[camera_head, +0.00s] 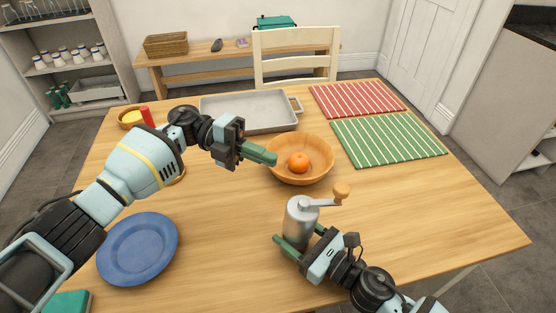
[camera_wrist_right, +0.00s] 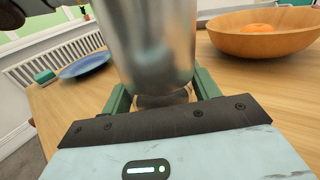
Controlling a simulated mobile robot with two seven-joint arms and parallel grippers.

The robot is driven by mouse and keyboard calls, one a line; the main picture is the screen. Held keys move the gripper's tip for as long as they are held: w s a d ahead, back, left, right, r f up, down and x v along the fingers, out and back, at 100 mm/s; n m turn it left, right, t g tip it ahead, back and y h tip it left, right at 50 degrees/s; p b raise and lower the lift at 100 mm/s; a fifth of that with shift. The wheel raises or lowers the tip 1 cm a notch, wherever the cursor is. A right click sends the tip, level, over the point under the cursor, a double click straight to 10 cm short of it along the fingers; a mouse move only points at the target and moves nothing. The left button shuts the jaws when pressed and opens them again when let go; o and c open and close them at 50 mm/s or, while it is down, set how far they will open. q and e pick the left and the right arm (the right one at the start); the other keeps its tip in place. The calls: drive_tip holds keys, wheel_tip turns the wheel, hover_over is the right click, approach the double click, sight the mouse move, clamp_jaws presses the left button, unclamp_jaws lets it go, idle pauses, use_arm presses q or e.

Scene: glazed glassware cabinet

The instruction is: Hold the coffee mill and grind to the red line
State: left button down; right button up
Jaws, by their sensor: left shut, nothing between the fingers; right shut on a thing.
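The coffee mill (camera_head: 301,219) is a silver metal cylinder standing upright on the wooden table, with a crank and a round wooden knob (camera_head: 342,190) pointing right. My right gripper (camera_head: 298,243) is shut around the mill's lower body. In the right wrist view the mill's metal body (camera_wrist_right: 155,45) fills the middle between the green fingers. My left gripper (camera_head: 262,155) is shut and empty, above the table at the left edge of the wooden bowl, up and left of the crank knob. I cannot make out a red line on the mill.
A wooden bowl (camera_head: 316,175) with an orange (camera_head: 298,162) stands behind the mill. A blue plate (camera_head: 138,249) lies at the left. A grey tray (camera_head: 249,111), a red striped mat (camera_head: 357,99) and a green striped mat (camera_head: 388,140) lie farther back. The table's right side is clear.

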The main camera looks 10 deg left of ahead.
use_arm(q)
drive_tip(key=s+m+t, duration=0.1)
drive_tip(key=m+t, duration=0.2)
drive_tip(key=m, duration=0.7)
drive_tip(key=s+a+r+m+t, duration=0.1)
drive_tip(key=s+m+t, duration=0.1)
drive_tip(key=m, duration=0.8)
drive_tip(key=s+a+m+t, duration=0.1)
drive_tip(key=m+t, duration=0.3)
drive_tip(key=m, duration=0.7)
drive_tip(key=shift+s+a+r, duration=0.1)
drive_tip(key=shift+s+r, duration=0.05)
drive_tip(key=shift+s, duration=0.1)
drive_tip(key=shift+s+d+f+x, duration=0.1)
drive_tip(key=shift+s+x, duration=0.35)
drive_tip(key=shift+x, duration=1.7)
drive_tip(key=shift+s+d+f+x, duration=0.1)
drive_tip(key=shift+s+x, duration=0.35)
drive_tip(key=shift+x, duration=1.7)
drive_tip(key=shift+s+d+f+x, duration=0.1)
drive_tip(key=shift+s+x, duration=0.35)
drive_tip(key=shift+x, duration=1.7)
